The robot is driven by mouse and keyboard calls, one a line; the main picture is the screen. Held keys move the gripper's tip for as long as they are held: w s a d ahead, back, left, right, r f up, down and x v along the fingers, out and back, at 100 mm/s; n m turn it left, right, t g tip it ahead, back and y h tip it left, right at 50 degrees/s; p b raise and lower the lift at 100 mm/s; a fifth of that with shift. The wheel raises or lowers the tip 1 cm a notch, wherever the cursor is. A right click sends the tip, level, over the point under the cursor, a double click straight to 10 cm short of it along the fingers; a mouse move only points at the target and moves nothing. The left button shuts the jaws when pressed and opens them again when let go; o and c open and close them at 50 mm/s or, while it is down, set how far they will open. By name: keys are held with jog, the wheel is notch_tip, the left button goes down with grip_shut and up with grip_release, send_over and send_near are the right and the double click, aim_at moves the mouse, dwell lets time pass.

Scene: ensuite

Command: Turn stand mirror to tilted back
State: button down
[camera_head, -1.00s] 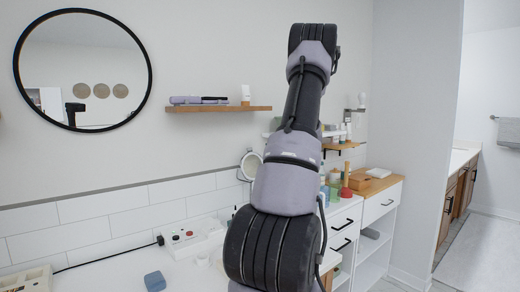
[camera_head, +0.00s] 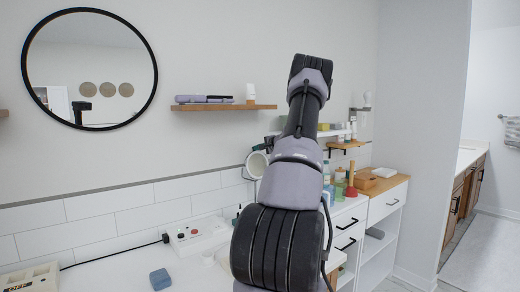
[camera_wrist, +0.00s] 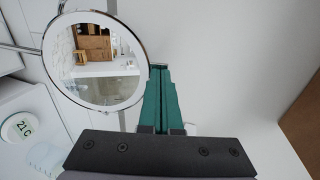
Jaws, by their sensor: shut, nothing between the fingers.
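The stand mirror is a round mirror (camera_head: 257,164) with a pale rim, above the white counter beside the tiled wall. In the wrist view the mirror (camera_wrist: 95,62) fills the upper left and reflects wooden furniture and a white surface. My gripper (camera_wrist: 160,70) has teal fingers, closed together and empty. Its tips are right beside the mirror's right rim; I cannot tell whether they touch. In the head view a bit of teal gripper (camera_head: 262,146) shows at the mirror's upper edge, and my arm hides the rest. The mirror's base is hidden.
A white power strip (camera_head: 195,234) and a blue block (camera_head: 160,279) lie on the counter. Bottles (camera_head: 338,182) and a red plunger-like item (camera_head: 351,189) stand to the right. A wooden shelf (camera_head: 225,107) hangs above. A round display (camera_wrist: 18,128) shows in the wrist view.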

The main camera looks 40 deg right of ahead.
jog(key=shift+w, duration=0.1)
jog(key=shift+w, duration=0.8)
jog(key=shift+s+r, duration=0.1)
jog(key=shift+s, duration=0.05)
